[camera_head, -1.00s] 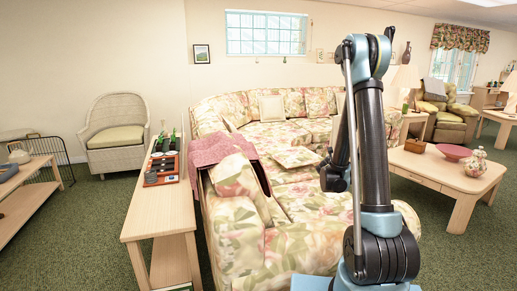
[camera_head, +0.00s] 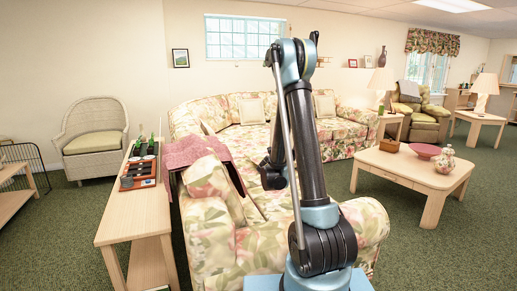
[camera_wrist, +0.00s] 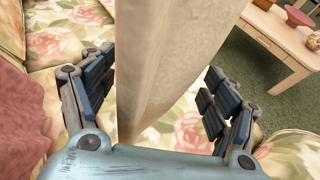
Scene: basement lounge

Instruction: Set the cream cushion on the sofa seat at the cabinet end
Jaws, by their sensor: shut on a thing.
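In the wrist view my gripper (camera_wrist: 160,82) is shut on the cream cushion (camera_wrist: 170,45). The cushion stands on edge between the finger pads, and its upper part runs out of the picture. Floral sofa fabric (camera_wrist: 65,40) shows below and beside it. In the head view my gripper (camera_head: 272,174) hangs over the near part of the floral corner sofa (camera_head: 215,240). Two similar cream cushions (camera_head: 251,110) (camera_head: 325,106) lean on the sofa's far backrest.
A pink throw (camera_head: 195,152) lies over the sofa's left back. A narrow wooden console (camera_head: 125,220) with a tray (camera_head: 138,180) stands behind it. A coffee table (camera_head: 410,170) with a bowl (camera_head: 424,151) and vase (camera_head: 444,160) stands right. Carpet (camera_head: 440,245) is clear at the lower right.

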